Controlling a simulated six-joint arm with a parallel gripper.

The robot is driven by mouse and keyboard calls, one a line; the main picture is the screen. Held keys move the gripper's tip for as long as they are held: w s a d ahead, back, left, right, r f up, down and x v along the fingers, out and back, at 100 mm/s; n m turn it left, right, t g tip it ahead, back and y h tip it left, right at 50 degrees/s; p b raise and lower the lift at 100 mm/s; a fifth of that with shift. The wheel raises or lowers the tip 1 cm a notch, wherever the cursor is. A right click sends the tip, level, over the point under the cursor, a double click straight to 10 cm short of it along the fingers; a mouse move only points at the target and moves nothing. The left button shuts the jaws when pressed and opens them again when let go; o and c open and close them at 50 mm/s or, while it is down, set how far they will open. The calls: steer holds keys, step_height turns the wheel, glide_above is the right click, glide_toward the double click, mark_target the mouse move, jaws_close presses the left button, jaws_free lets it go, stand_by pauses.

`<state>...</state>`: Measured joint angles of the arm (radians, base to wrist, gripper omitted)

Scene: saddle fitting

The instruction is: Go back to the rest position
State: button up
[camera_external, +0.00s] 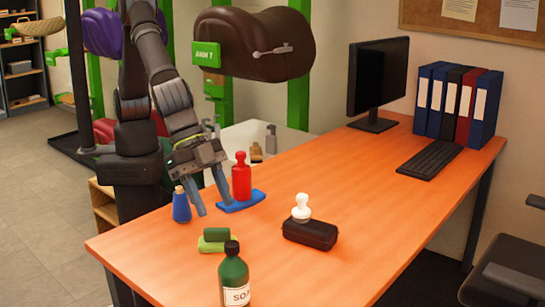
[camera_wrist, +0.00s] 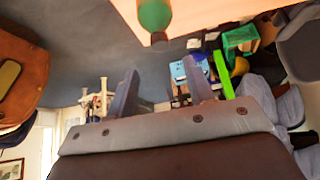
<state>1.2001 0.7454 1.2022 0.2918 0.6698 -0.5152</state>
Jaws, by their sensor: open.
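My gripper (camera_external: 215,207) is over the left end of the orange table (camera_external: 360,270), pointing down and slightly right. Its two fingers are apart and nothing shows between them. In the wrist view my gripper (camera_wrist: 160,66) also shows two separated fingers with no object held. A small blue bottle with a cork-coloured top (camera_external: 181,207) stands just left of the fingers. A red bottle-shaped piece (camera_external: 241,182) stands upright at a blue curved base (camera_external: 243,203), just right of the fingers. Whether a finger touches either cannot be told.
Green rolls (camera_external: 216,239) and a green soap bottle (camera_external: 234,278) are in front. A brown saddle (camera_external: 254,45) hangs behind. A monitor (camera_external: 378,75), keyboard (camera_external: 430,160) and binders (camera_external: 456,105) are at the back right.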

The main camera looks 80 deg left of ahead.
mark_target(233, 244)
steer(key=x, duration=1)
steer(key=shift+f, duration=0.15)
steer(key=shift+d+r, duration=0.1)
steer(key=shift+r, duration=1.45)
